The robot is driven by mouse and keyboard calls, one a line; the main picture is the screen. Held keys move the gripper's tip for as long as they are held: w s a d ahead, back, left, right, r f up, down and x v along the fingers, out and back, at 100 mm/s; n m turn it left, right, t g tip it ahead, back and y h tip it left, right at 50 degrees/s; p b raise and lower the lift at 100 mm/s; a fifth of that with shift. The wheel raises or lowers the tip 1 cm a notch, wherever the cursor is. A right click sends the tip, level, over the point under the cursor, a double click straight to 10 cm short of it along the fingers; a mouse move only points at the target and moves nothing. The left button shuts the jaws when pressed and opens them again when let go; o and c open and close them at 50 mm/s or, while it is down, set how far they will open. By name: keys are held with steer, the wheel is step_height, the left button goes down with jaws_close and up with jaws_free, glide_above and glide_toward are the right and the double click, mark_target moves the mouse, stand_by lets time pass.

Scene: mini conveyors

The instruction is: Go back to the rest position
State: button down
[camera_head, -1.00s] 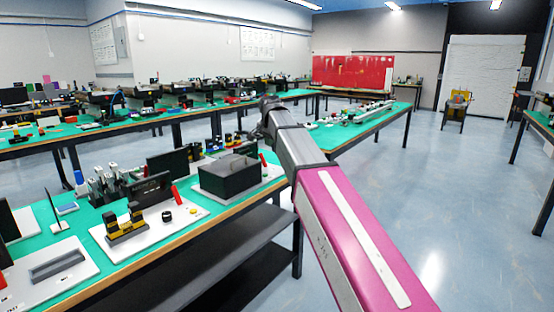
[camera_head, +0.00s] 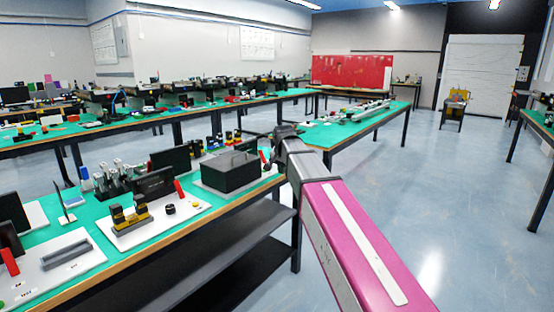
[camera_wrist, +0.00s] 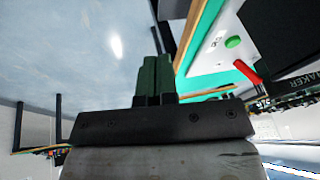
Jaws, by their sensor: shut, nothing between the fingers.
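My gripper shows in the wrist view (camera_wrist: 156,80), with its two dark green fingers side by side, shut and empty. Beyond the fingers is bare floor and the edge of a green-topped table. In the head view my magenta and grey arm reaches forward from the lower right, and its far end is by the right end of the near table (camera_head: 222,212). The fingers are hidden in that view.
On the near table stand a dark grey box (camera_head: 230,171), a yellow-and-black part (camera_head: 130,219) on a white board and a grey tray (camera_head: 67,255). A red piece (camera_wrist: 247,72) shows close by in the wrist view. Open floor (camera_head: 450,220) lies to the right.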

steer(key=s+d+f+n+g, duration=0.1)
steer(key=s+d+f, duration=0.4)
steer(key=s+f, duration=0.3)
steer(key=s+d+f+n+g, duration=0.2)
steer(key=s+d+f, duration=0.4)
steer(key=s+f, duration=0.3)
steer(key=s+d+f+n+g, duration=0.1)
steer(key=s+d+f, duration=0.4)
steer(key=f, duration=0.9)
steer(key=s+n, duration=0.1)
steer(key=s, duration=0.2)
steer(key=shift+s+d, duration=0.3)
steer(key=shift+d, duration=0.1)
